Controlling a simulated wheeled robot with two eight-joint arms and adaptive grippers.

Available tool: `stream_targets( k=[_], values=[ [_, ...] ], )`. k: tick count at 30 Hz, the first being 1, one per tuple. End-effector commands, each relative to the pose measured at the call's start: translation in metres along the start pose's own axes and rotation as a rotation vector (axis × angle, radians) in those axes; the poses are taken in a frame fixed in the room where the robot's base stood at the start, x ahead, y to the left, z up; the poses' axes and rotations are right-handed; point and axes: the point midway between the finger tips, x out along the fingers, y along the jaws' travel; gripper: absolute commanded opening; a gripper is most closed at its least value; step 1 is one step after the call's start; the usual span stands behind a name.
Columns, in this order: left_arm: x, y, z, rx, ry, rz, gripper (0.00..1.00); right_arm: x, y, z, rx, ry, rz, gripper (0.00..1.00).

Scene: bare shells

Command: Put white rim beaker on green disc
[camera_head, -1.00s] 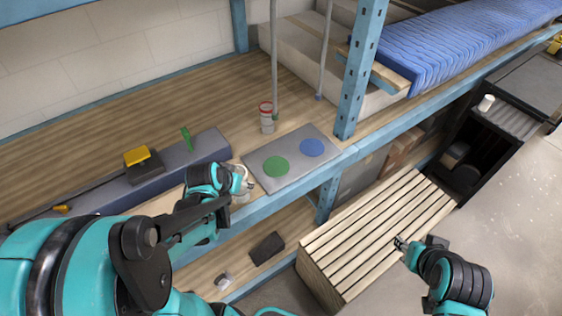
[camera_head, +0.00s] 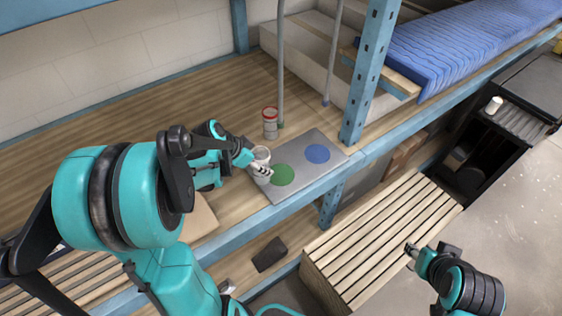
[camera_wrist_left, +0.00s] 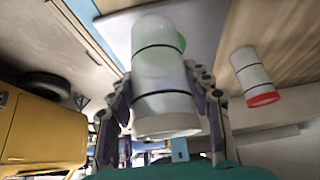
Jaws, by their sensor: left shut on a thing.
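The white rim beaker (camera_head: 262,156) is a pale cylinder, held upright or nearly so at the left edge of the green disc (camera_head: 283,174). My left gripper (camera_head: 262,170) is shut on it. In the left wrist view the beaker (camera_wrist_left: 163,75) sits between the two fingers (camera_wrist_left: 168,100), and part of the green disc (camera_wrist_left: 181,42) shows behind it. I cannot tell whether its base touches the plate. The green disc lies flat on a grey plate (camera_head: 303,148). My right gripper (camera_head: 411,249) is empty over the slatted crate; its finger opening is too small to judge.
A red rim beaker (camera_head: 270,124) stands on the shelf behind the plate; it also shows in the left wrist view (camera_wrist_left: 252,76). A blue disc (camera_head: 317,154) is right of the green one. A blue upright post (camera_head: 360,80) rises right of the plate.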

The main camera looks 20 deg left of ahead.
Motion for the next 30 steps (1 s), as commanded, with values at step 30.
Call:
stream_targets(
  k=[30],
  values=[
    [0.072,0.0,-0.045,-0.002,0.0,-0.001,0.2,0.01,0.0,0.007,0.0,0.0,0.0,0.4]
  ],
)
